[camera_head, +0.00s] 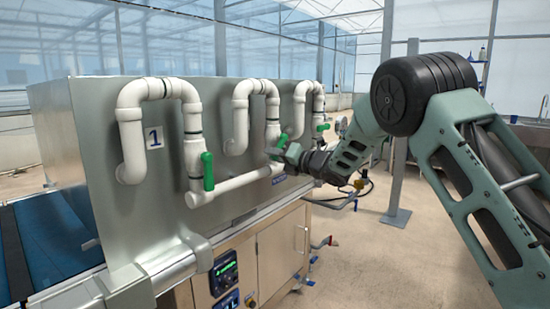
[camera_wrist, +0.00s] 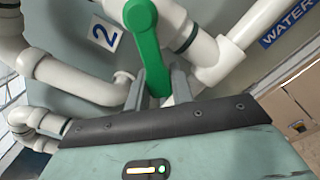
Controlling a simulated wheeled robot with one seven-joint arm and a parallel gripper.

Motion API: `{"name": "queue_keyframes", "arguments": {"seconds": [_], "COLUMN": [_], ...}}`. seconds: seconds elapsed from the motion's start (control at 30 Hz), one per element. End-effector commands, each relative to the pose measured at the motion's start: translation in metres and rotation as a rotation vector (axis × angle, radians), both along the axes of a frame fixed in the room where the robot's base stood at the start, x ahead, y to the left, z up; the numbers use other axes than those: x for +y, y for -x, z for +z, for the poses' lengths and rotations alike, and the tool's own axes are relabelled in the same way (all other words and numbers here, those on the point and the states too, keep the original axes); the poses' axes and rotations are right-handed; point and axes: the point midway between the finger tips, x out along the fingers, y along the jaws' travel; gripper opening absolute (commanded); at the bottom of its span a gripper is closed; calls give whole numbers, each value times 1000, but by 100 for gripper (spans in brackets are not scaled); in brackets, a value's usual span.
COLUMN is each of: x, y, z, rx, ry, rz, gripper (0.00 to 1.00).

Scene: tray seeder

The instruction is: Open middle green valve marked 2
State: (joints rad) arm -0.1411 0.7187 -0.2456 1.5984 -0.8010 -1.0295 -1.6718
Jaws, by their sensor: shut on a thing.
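The middle green valve handle (camera_wrist: 146,45) is on a white pipe beside a label marked 2 (camera_wrist: 103,35) in the wrist view. My gripper (camera_wrist: 158,74) is shut on its lower end, with one grey finger on each side. In the head view my gripper (camera_head: 289,152) reaches the handle (camera_head: 280,143) from the right, and the handle looks tilted there. My gripper hides part of the middle valve and its label in the head view.
A green valve (camera_head: 207,170) beside the label 1 (camera_head: 154,137) hangs downright at the left, and another green valve (camera_head: 323,127) is farther right. White pipes (camera_head: 240,184) run along the metal panel (camera_head: 95,130). A blue WATER label (camera_wrist: 287,22) is at the right.

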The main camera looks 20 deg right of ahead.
Motion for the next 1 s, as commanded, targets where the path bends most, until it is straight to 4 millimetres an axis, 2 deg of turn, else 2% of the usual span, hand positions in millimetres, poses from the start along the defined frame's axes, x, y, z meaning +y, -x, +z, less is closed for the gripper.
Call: {"name": "queue_keyframes", "arguments": {"seconds": [0.1, 0.13, 0.2, 0.47, 0.63, 0.77, 1.0], "x": [-1, -1, -1, -1, -8, -23, -56], "y": [0, 0, 0, 0, 10, 30, 76], "z": [-2, -2, -2, -1, 0, -1, -1], "rx": [5, 5, 3, 2, 1, 2, 2], "ry": [2, 2, 1, 0, 0, -1, -2], "rz": [-1, -1, -1, 0, -1, -3, -4], "gripper": [0, 32, 45, 45, 45, 45, 45]}}
